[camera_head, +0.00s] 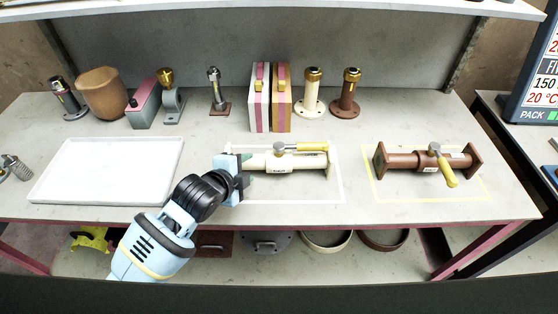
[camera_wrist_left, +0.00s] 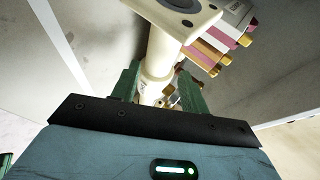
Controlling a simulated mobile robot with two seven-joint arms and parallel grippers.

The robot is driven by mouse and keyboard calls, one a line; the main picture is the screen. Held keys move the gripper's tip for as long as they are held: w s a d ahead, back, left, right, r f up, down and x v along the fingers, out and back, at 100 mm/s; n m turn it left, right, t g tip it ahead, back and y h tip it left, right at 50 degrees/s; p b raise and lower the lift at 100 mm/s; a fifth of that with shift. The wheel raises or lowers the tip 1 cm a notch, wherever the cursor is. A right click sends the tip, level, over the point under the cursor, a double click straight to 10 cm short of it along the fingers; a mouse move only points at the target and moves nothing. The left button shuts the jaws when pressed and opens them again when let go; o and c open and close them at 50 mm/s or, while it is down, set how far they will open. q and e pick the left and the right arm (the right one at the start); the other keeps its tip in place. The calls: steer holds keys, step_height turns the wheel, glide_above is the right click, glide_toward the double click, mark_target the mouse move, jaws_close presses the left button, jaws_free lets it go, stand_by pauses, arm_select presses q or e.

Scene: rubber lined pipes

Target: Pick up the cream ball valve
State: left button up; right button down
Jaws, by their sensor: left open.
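The cream ball valve (camera_head: 283,161) lies on its side on the table inside a white outlined rectangle, with a yellow lever handle (camera_head: 309,146) on top. My left gripper (camera_head: 242,167) is at the valve's left end, with its fingers beside the cream body. In the left wrist view, the cream pipe body (camera_wrist_left: 158,62) with a square end flange (camera_wrist_left: 185,14) runs between the two green fingers of the open left gripper (camera_wrist_left: 164,82). Whether the fingers touch the pipe cannot be told. My right gripper is not in view.
A brown ball valve (camera_head: 405,161) lies in a yellow outlined rectangle on the right. A white tray (camera_head: 60,196) sits on the left. Upright fittings and two striped boxes (camera_head: 260,100) stand along the back. The strip between the two outlined rectangles is clear.

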mark_target(251, 162)
arm_select(q)
steer(key=x, duration=0.3)
steer(key=shift+w+a+f, duration=0.15)
steer(key=shift+w+a, duration=0.15)
steer(key=shift+x, duration=0.9)
steer(key=c, duration=0.9)
jaws_close()
steer(key=shift+r, duration=0.25)
